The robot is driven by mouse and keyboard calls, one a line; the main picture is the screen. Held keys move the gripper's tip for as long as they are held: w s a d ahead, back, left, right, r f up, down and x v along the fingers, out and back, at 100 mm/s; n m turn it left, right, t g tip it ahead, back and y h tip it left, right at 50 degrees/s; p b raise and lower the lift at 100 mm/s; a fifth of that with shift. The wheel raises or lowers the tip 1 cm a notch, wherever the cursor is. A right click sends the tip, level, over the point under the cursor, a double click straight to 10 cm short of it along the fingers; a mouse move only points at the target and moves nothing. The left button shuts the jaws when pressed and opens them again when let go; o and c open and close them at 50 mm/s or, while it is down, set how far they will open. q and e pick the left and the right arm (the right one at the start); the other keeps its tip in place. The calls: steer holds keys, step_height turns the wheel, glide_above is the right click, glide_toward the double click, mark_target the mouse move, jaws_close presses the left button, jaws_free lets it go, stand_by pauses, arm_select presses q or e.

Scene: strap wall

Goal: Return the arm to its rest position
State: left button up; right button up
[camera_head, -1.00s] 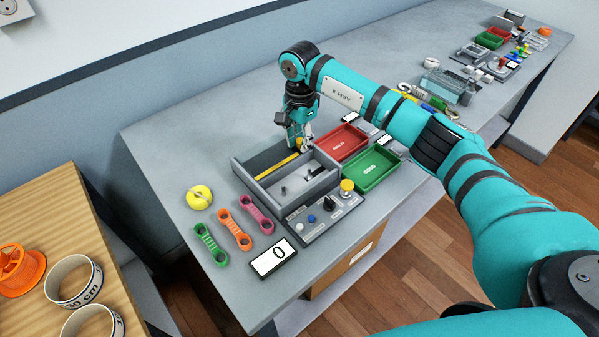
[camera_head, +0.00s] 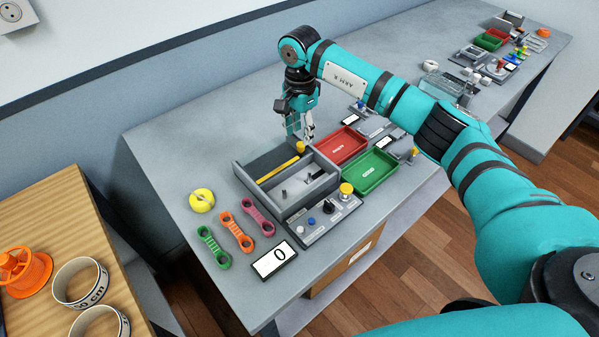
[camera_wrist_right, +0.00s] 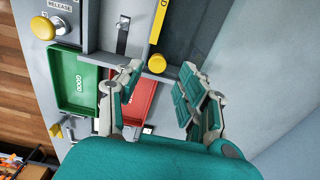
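My right arm reaches in from the right side of the head view, bent over the grey bench (camera_head: 165,165). Its right gripper (camera_head: 308,138) hangs fingers down above the back right corner of a grey test fixture (camera_head: 270,205). In the right wrist view the gripper (camera_wrist_right: 160,92) has its two fingers well apart with nothing between them. A yellow bar with a round yellow knob (camera_wrist_right: 157,63) lies on the fixture below, apart from the fingers. My left gripper does not show in either view.
A red tray (camera_head: 342,144) and a green tray (camera_head: 370,171) lie right of the fixture. Green, orange (camera_head: 236,231) and pink straps, a yellow tape roll (camera_head: 201,200) and a display (camera_head: 274,260) lie at the front left. The bench's back left is clear.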

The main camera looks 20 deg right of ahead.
steer(key=shift+r, duration=0.65)
steer(key=shift+c, duration=0.5)
steer(key=shift+r, duration=0.1)
steer(key=shift+c, duration=1.2)
steer(key=shift+r+p, duration=0.35)
steer(key=shift+p, duration=0.1)
steer(key=shift+c, duration=1)
step_height(320, 180, up, 5)
steer(key=p, duration=0.2)
steer(key=shift+r+p, duration=0.1)
steer(key=shift+p, duration=0.2)
steer(key=shift+c, duration=0.6)
